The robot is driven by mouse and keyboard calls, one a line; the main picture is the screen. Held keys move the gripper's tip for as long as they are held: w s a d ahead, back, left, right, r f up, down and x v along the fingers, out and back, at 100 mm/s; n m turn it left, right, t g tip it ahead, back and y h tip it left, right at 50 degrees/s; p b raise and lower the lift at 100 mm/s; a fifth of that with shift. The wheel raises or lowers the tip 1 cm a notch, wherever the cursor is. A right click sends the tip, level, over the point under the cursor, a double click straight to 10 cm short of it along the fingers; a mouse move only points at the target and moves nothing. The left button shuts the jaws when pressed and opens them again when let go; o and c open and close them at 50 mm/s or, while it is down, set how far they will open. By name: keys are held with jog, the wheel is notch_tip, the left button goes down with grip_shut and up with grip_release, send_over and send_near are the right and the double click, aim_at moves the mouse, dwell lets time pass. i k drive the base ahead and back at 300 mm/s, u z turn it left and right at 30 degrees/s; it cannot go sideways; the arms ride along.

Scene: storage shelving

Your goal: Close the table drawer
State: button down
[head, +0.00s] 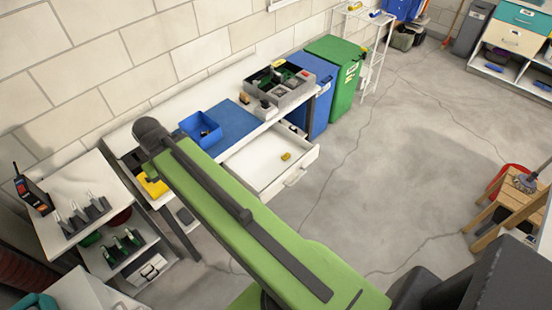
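The table drawer (255,165) is white and stands open, pulled out from under the white table (232,83) by the wall. Its front with a handle (295,178) faces the lower right. A small yellow item (286,156) lies inside it. My green arm crosses the picture in front of the table and hides the drawer's left part. My gripper does not show, so its place relative to the drawer cannot be told.
On the table are a blue bin (201,129), a blue mat (228,121) and a grey divided tray (279,85). Blue (316,98) and green (343,79) bins stand just right. A wooden stool (514,204) is at far right. Floor before the drawer is clear.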

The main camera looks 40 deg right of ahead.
aim_at(258, 166)
jog(key=u, duration=0.05)
jog(key=i, duration=0.8)
jog(key=z, duration=1.1)
